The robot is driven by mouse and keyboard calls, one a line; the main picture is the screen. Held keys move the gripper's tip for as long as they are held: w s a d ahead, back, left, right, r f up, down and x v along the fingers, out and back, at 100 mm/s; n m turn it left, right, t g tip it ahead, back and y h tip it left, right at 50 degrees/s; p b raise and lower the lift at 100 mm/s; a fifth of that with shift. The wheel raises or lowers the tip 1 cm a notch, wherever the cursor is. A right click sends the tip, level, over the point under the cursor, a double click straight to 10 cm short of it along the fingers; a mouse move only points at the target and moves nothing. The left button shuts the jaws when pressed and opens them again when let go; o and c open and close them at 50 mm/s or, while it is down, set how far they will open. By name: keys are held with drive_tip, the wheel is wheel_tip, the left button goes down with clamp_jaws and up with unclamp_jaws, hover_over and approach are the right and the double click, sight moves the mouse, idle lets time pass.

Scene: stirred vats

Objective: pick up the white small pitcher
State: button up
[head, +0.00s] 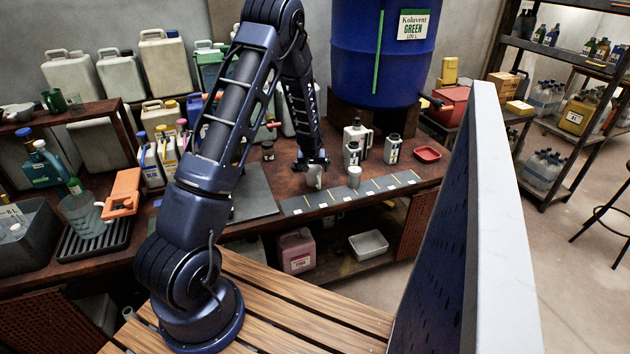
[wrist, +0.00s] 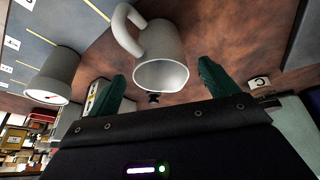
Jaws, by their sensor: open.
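The white small pitcher (wrist: 165,48), a plain cup-like vessel with a loop handle, shows in the wrist view just beyond my fingertips, its opening facing the camera. In the head view it stands on the brown bench (head: 285,183) directly under my gripper (head: 313,161), its top partly hidden. My gripper is open, and its two green fingers show in the wrist view (wrist: 164,82) on either side of the pitcher, with visible gaps. The pitcher's handle points to the upper left there.
A grey marked strip (head: 345,194) runs along the front edge. A partition (head: 490,200) rises at right.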

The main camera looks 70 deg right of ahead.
sight(314, 171)
drive_tip(key=x, duration=0.3)
drive_tip(key=shift+d+f, duration=0.15)
drive_tip(key=c, duration=1.3)
drive_tip(key=shift+o, duration=0.2)
wheel_tip(314, 171, up, 20)
idle(0.8)
